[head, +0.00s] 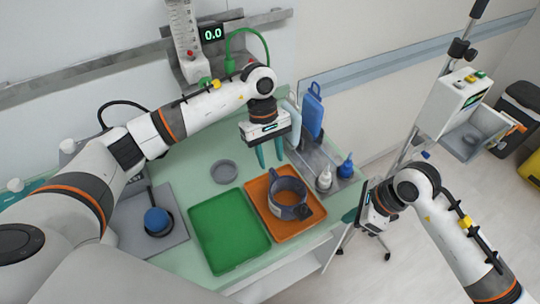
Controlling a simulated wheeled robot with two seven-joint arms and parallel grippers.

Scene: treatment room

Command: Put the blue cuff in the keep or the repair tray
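A blue-grey ring-shaped cuff (283,210) with a dark knob on its right side lies in the orange tray (257,187). A green tray (228,232) lies left of the orange one and looks empty. No label shows which tray is keep or repair. My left gripper (271,163) points down above the back edge of the orange tray, behind the cuff. Its two teal fingers are apart with nothing between them. My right gripper (352,215) is off the right edge of the table, clear of the cuff; its fingers are mostly hidden.
A grey round dish (224,171) sits behind the green tray. A grey pad (173,240) with a blue-topped object (157,220) is at left. A grey tray (318,158) holds small bottles (324,178). A gauge reading 0.0 (212,34) stands behind.

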